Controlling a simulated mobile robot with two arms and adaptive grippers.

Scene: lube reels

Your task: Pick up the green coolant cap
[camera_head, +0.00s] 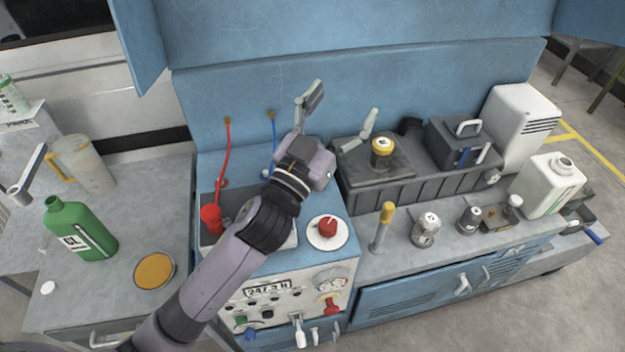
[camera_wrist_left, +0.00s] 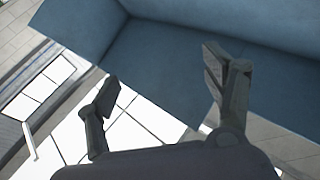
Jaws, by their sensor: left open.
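I cannot make out a separate green coolant cap with certainty. A green bottle (camera_head: 80,230) with a white label stands on the left bench in the head view; its neck looks uncapped. A small white disc (camera_head: 47,287) lies on the bench near it. My left gripper (camera_head: 345,101) is open, with its fingers spread wide and nothing between them. It is raised over the middle of the workbench by the blue back panel, well right of the green bottle. The left wrist view shows the same two fingers (camera_wrist_left: 155,95) apart, with blue panels and floor beyond. My right gripper is not in view.
A clear jug (camera_head: 95,170) with a yellow handle and an orange-topped round dish (camera_head: 155,271) share the left bench. A red knob (camera_head: 328,227) sits on the central console. A dark battery-like box (camera_head: 430,195) and a white jug (camera_head: 545,190) are to the right.

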